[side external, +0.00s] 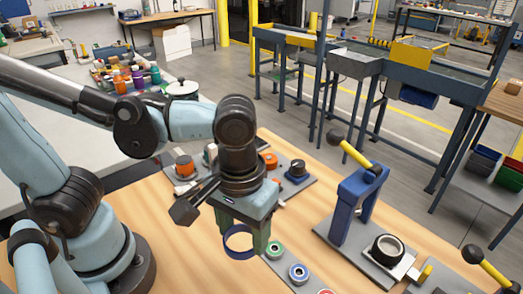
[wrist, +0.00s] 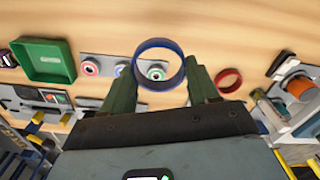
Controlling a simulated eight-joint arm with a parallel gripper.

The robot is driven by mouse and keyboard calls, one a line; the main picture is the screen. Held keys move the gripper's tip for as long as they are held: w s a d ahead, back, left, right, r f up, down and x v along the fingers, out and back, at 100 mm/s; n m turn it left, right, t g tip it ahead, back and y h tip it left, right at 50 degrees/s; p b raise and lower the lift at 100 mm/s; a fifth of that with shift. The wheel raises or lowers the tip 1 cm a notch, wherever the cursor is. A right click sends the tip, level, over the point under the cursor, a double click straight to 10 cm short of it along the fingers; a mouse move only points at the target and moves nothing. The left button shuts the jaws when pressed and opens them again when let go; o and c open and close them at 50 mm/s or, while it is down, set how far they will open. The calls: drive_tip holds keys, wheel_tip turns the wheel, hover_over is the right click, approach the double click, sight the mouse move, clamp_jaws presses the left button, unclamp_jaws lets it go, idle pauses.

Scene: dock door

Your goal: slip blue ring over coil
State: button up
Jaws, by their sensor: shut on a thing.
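My gripper (side external: 244,224) points down over the wooden table and is shut on the blue ring (side external: 226,243). In the wrist view the blue ring (wrist: 158,43) sits between the two green fingers (wrist: 161,84), with its opening facing the camera. The ring is clear of the table. I cannot say for sure which thing is the coil. A dark round part with a pale centre (side external: 388,248) stands on a grey plate at the right, and an orange cylinder (wrist: 298,88) shows at the right of the wrist view.
A blue post with a yellow-handled lever (side external: 352,200) stands right of my gripper. A row of coloured buttons (side external: 299,272) lies below the ring. In the wrist view, a green tray (wrist: 44,62) is at the left and a red ring (wrist: 228,81) lies on the table.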

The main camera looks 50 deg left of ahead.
drive_tip(key=w+a+r+n, duration=0.1)
drive_tip(key=w+a+n, duration=0.35)
drive_tip(key=w, duration=0.95)
drive_tip(key=shift+n, duration=0.75)
drive_tip(key=w+a+f, duration=0.1)
drive_tip(key=w+a, duration=0.2)
drive_tip(key=a, duration=0.2)
drive_tip(key=w+a+f, duration=0.1)
drive_tip(key=w+a, duration=0.3)
drive_tip(key=a, duration=0.2)
drive_tip(key=w+a+f, duration=0.1)
drive_tip(key=w+a, duration=0.2)
drive_tip(key=a, duration=0.2)
drive_tip(key=shift+w+a, duration=0.2)
drive_tip(key=shift+a, duration=0.2)
drive_tip(key=shift+w+a+f, duration=0.1)
drive_tip(key=shift+a+f, duration=0.15)
drive_tip(key=shift+a, duration=0.1)
drive_tip(key=shift+f, duration=3.35)
drive_tip(key=shift+f, duration=0.25)
drive_tip(key=o, duration=1.1)
